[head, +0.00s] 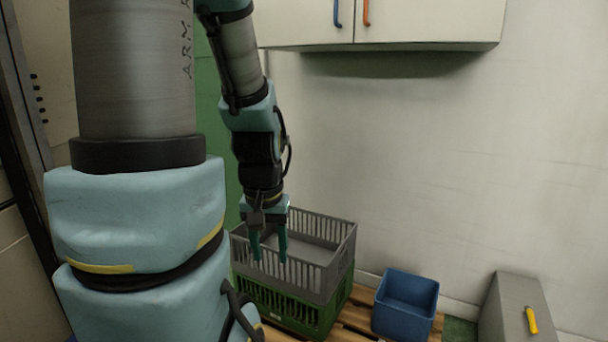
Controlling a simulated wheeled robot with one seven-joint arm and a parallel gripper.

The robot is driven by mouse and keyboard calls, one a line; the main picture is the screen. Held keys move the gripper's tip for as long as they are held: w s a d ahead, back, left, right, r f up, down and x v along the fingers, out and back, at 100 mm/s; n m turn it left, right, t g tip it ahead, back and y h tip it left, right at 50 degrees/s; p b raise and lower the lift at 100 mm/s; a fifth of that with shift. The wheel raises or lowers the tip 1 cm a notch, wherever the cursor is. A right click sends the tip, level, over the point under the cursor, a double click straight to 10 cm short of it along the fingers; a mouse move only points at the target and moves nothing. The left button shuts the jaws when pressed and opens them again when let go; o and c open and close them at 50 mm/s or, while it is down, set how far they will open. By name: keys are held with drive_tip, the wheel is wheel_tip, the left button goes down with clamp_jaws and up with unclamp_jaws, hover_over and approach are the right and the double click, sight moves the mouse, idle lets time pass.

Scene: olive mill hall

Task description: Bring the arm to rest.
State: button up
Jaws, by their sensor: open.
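My arm hangs down from the top left of the head view, with its large links filling the left side. My gripper (269,250) points downward with its two teal fingers apart. Nothing shows between the fingers. It overlaps the near side of a grey slatted crate (334,262) in the picture. I cannot tell whether the fingers are in front of the crate wall or touching it.
The grey crate sits on a green crate (300,315) on a wooden pallet (356,316). A blue bin (404,316) stands to the right. A grey box (507,318) bears a yellow-handled tool (531,320). A wall cabinet (420,22) hangs above.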

wheel_tip(320, 180, up, 22)
drive_tip(key=p, duration=1.9)
drive_tip(key=shift+f, duration=0.25)
drive_tip(key=shift+c, duration=0.3)
